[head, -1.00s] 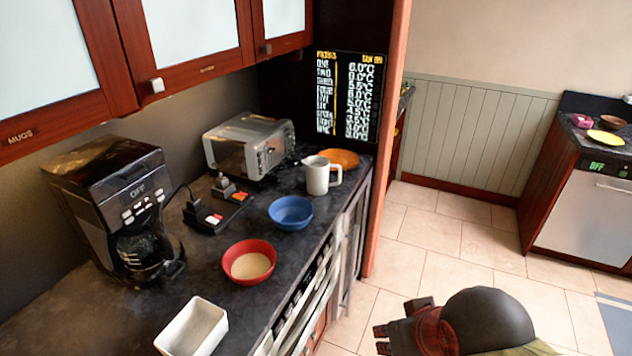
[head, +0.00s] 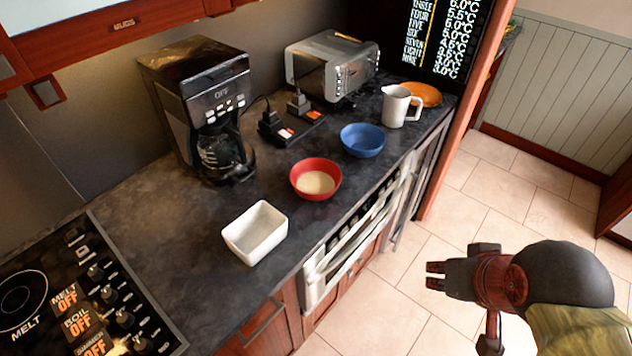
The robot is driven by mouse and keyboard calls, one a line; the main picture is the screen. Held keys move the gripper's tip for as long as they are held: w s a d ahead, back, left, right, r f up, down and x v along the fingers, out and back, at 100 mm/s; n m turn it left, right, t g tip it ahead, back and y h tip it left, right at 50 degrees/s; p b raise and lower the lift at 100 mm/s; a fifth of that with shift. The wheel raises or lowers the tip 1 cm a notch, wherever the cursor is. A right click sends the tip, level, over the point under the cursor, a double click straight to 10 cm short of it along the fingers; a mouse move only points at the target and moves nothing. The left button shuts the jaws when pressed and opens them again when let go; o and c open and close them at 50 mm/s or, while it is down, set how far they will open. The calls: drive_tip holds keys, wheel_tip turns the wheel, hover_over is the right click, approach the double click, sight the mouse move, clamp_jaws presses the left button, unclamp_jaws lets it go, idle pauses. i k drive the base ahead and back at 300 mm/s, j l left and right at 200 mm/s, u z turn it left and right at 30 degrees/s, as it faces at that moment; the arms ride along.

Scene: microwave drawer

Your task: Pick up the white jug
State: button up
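The white jug (head: 395,106) stands upright near the far right end of the dark counter, its handle toward the right. The orange plate (head: 424,94) is just behind it and the blue bowl (head: 362,140) is in front of it to the left. My gripper (head: 434,276) is at the lower right, over the floor and off the counter's front, well apart from the jug. Its fingers point left, with a small gap showing between them, and nothing is seen in them.
On the counter (head: 130,222) are a red bowl (head: 316,179), a white square dish (head: 255,232), a coffee maker (head: 198,95), a toaster (head: 332,66) and a power strip (head: 293,127). A stove top (head: 60,300) is at lower left. Cabinets (head: 110,30) hang above. The floor (head: 480,205) is clear.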

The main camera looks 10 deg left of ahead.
sight(400, 108)
drive_tip(key=u, duration=0.35)
drive_tip(key=i+l+u, duration=0.4)
drive_tip(key=l, duration=0.15)
drive_tip(key=i+l+u, duration=0.2)
drive_tip(key=l+u, duration=0.2)
drive_tip(key=l, duration=0.25)
drive_tip(key=i+l, duration=0.15)
drive_tip(key=l, duration=0.2)
drive_tip(key=i+l, duration=0.15)
drive_tip(key=l, duration=0.25)
drive_tip(key=i+l, duration=0.15)
drive_tip(key=l, duration=0.2)
drive_tip(key=i+l+u, duration=0.1)
drive_tip(key=l, duration=0.25)
drive_tip(key=i+l, duration=0.2)
drive_tip(key=l, duration=0.2)
